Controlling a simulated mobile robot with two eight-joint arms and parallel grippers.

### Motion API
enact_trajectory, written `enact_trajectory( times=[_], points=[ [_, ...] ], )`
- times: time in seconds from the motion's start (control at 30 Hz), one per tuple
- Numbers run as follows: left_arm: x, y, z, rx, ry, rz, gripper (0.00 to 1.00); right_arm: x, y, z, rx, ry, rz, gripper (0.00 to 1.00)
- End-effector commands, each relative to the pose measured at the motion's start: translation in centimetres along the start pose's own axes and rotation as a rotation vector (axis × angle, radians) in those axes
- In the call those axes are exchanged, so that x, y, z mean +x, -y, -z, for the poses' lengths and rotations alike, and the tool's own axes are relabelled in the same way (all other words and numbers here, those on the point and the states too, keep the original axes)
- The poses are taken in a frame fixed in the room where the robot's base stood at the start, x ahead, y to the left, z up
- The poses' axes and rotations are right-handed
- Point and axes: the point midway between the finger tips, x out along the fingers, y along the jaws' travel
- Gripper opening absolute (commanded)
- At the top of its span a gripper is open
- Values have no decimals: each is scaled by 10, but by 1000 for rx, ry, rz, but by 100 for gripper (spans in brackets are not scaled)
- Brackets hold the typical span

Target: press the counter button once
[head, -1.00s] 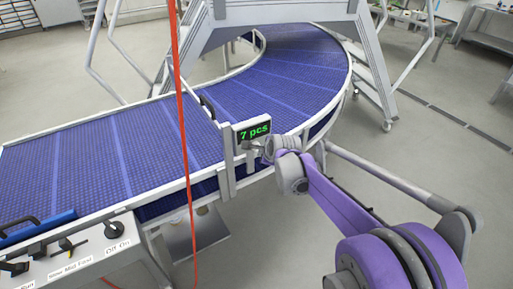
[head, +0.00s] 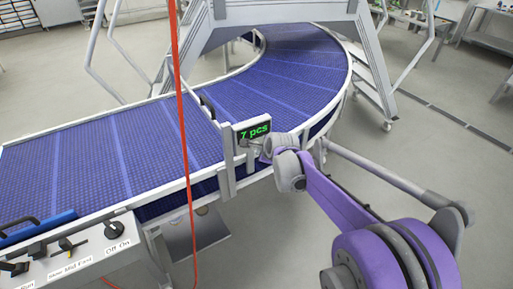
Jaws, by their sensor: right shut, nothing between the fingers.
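The counter (head: 254,131) is a small dark display on the conveyor's near side rail, reading "7 pcs" in green. My right gripper (head: 247,143) is shut and empty, with its tip at the lower edge of the display. The counter button is not visible; the gripper may be covering it. I cannot tell whether the tip touches the counter. My purple right arm comes in from the lower right. My left gripper is not in view.
The blue curved conveyor (head: 90,158) runs from the left to the back. A control panel (head: 85,250) with labelled knobs stands at lower left. A red cable (head: 184,130) hangs in front. A grey stepped frame (head: 300,12) spans the belt behind.

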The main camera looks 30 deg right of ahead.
Motion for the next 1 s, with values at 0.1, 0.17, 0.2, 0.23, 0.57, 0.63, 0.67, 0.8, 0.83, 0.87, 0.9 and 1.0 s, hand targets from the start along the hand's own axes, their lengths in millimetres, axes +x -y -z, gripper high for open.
enact_trajectory(
  times=[0.1,0.17,0.2,0.23,0.57,0.63,0.67,0.8,0.83,0.87,0.9,1.0],
  points=[
    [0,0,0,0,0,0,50,0,0,0,0,0,0,0],
    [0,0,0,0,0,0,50,0,0,0,0,0,0,0],
    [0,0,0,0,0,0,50,0,0,0,0,0,0,0],
    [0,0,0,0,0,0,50,0,0,0,0,0,0,0],
    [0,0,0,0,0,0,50,3,2,-2,0,0,0,0],
    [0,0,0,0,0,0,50,3,2,-2,-1,0,0,0],
    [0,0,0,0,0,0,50,4,2,-2,-1,0,0,0],
    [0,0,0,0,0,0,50,5,3,-3,-1,0,0,0],
    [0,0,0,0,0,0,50,5,4,-4,-1,0,0,0],
    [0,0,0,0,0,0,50,5,4,-4,-1,0,0,0],
    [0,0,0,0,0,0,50,6,4,-4,-1,0,0,0],
    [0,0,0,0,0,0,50,6,4,-4,-1,0,0,0]
  ],
)
